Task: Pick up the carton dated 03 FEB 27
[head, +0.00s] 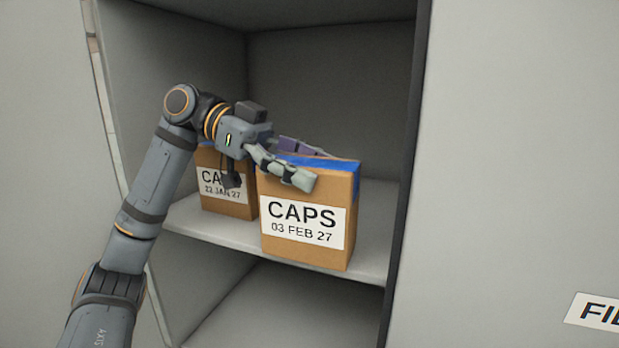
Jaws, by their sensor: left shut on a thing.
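The carton labelled CAPS 03 FEB 27 (303,246) is a brown box with a blue strip along its top. It is upright at the front of the cabinet shelf; I cannot tell whether its base touches the shelf. My left gripper (302,164) is shut on the upper part of this carton, one finger across its front above the label and the other behind the top. A second brown carton, dated 22 JAN 27 (228,206), stands to the left and farther back, partly hidden by my gripper. My right gripper is not in view.
The shelf (217,229) is inside an open grey cabinet, with walls close on the left and right. An empty compartment (290,304) lies below. A partly cut-off label (597,312) is on the grey front at the right.

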